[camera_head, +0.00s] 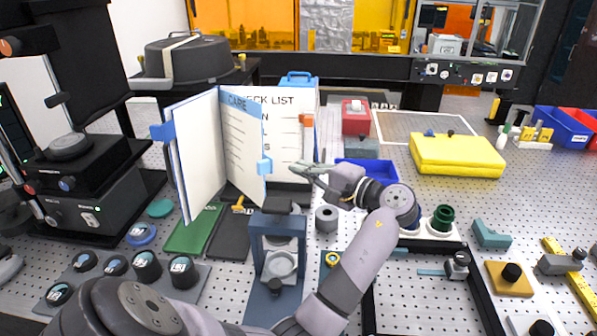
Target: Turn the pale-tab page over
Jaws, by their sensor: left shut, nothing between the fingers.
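A white booklet stands open and upright at the centre left. Its left leaf (198,150) is blank and has a blue tab (162,131) at its outer edge. A middle page (241,140) headed "CARE" stands out at an angle, with a pale blue tab (264,166) on its free edge. Behind it on the right is a page (287,145) headed "CHECK LIST", partly hidden, with an orange tab (306,119). My left gripper (300,169) is shut and empty, pointing left, to the right of the pale tab and apparently apart from it. My right gripper is out of view.
A blue-grey stand (278,240) with a round holder is in front of the booklet. A green pad (193,230) and several knobs lie left of it. A blue tray (368,173) and a yellow case (457,155) are to the right. Bare perforated tabletop lies around the case.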

